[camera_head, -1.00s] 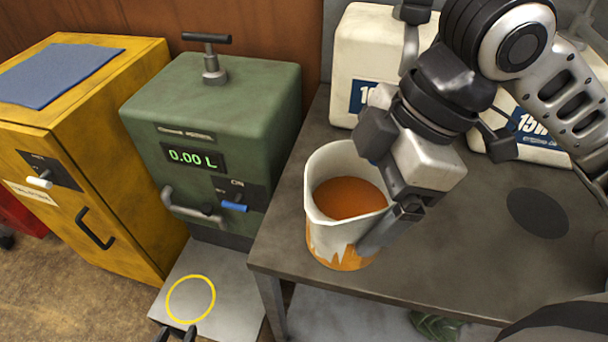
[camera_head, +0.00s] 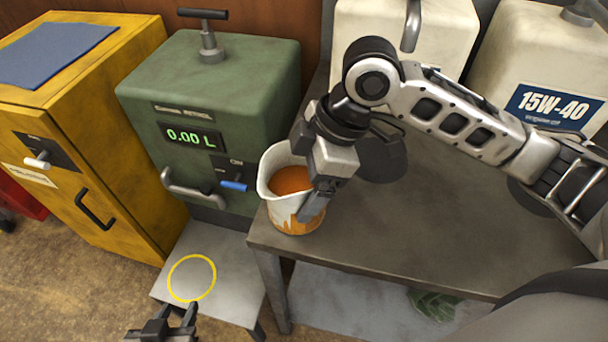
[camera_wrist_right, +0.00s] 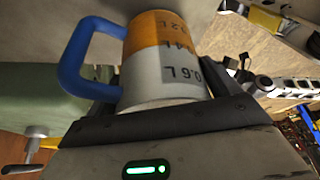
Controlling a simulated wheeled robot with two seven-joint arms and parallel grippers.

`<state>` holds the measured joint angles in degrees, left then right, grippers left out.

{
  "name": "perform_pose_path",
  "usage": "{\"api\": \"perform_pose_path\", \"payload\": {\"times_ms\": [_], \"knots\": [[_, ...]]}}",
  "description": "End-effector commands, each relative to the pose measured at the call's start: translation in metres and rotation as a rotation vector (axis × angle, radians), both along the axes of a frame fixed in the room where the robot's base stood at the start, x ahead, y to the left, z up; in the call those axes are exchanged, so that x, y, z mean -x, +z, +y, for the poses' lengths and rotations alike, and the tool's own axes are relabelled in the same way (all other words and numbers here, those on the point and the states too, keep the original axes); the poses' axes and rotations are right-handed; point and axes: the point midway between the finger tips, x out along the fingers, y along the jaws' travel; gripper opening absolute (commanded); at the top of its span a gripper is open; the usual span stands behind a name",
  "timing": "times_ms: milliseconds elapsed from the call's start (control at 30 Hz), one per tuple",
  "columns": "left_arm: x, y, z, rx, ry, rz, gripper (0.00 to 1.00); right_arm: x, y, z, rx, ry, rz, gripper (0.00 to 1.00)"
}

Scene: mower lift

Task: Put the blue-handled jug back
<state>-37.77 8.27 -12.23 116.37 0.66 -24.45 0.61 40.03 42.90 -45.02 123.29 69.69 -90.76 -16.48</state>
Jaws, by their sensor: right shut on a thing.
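The white jug (camera_head: 280,205) with orange liquid inside is upright at the left edge of the grey bench (camera_head: 440,230). I cannot tell whether its base touches the bench. My right gripper (camera_head: 318,195) is shut on the jug's right side wall. In the right wrist view the jug (camera_wrist_right: 160,65) shows its blue handle (camera_wrist_right: 75,60) on the left and volume marks, upside down. The handle is hidden in the head view. My left gripper (camera_head: 170,322) is low at the bottom edge, its fingers apart and empty.
A green dispenser (camera_head: 240,80) reading 0.00 L stands left of the bench. Below it is a low plate (camera_head: 230,285) with a yellow ring (camera_head: 192,278). A yellow cabinet (camera_head: 130,150) stands further left. Dark round marks (camera_head: 382,160) and white canisters (camera_head: 540,60) are on the bench.

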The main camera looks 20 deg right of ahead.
Motion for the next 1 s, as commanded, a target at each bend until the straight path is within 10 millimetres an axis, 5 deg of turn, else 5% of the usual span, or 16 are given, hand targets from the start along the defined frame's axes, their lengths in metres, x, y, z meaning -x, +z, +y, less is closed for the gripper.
{"api": "perform_pose_path", "payload": {"times_ms": [367, 400, 433, 767, 1000], "knots": [[0.000, 0.002, 0.000, 0.001, -0.001, -0.001, 0.36, -0.001, -0.003, 0.000, -0.002, 0.000, -0.003, 0.43], [0.000, 0.001, 0.000, 0.001, -0.001, -0.001, 0.36, 0.000, -0.004, 0.000, 0.000, 0.000, -0.001, 0.96], [0.000, 0.001, 0.000, 0.001, -0.001, -0.001, 0.36, 0.000, -0.004, 0.000, -0.001, 0.000, -0.001, 1.00], [0.000, 0.001, 0.000, 0.000, -0.001, 0.001, 0.36, -0.001, 0.005, -0.002, 0.000, -0.002, -0.004, 1.00], [0.002, 0.002, 0.001, -0.004, -0.001, 0.006, 0.36, 0.002, 0.048, -0.019, 0.000, -0.002, -0.007, 1.00]]}}
